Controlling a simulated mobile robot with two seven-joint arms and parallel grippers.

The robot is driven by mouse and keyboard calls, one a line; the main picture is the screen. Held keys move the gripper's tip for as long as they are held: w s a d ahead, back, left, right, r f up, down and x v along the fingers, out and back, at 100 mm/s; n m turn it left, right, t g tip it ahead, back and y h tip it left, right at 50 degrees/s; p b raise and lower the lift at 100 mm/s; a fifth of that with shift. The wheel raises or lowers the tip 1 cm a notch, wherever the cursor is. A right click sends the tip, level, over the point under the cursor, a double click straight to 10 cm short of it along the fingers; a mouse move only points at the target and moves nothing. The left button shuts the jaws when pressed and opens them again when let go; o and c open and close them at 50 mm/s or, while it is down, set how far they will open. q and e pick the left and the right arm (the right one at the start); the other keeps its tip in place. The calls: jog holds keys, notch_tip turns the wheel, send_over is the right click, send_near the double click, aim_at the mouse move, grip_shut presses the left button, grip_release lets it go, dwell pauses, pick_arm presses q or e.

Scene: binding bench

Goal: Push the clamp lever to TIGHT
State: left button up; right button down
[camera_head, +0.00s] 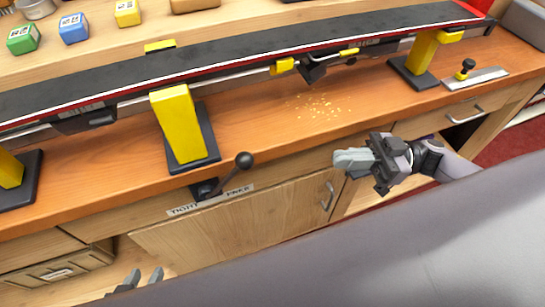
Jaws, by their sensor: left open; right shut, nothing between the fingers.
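The clamp lever (228,176) is a dark rod with a round black knob, mounted on a black base at the bench's front edge. It leans up and to the right, over the side of the FREE label (239,190). The TIGHT label (183,210) is to the left of the base. My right gripper (343,160) is shut and empty, in front of the bench edge, to the right of the knob and apart from it. My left gripper (146,276) is open and low at the bottom left, below the lever; only its fingertips show clearly.
A long dark ski (230,57) lies across yellow supports (180,122) on the wooden bench (262,120). Yellow crumbs (318,105) lie on the bench. A metal scraper-like tool (476,78) is at the right. Coloured blocks (73,28) stand behind. Cabinet doors are below the edge.

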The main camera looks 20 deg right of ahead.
dwell(0.4)
jog(key=p+x, duration=0.1)
jog(key=x, duration=1.3)
jog(key=shift+s+r, duration=0.1)
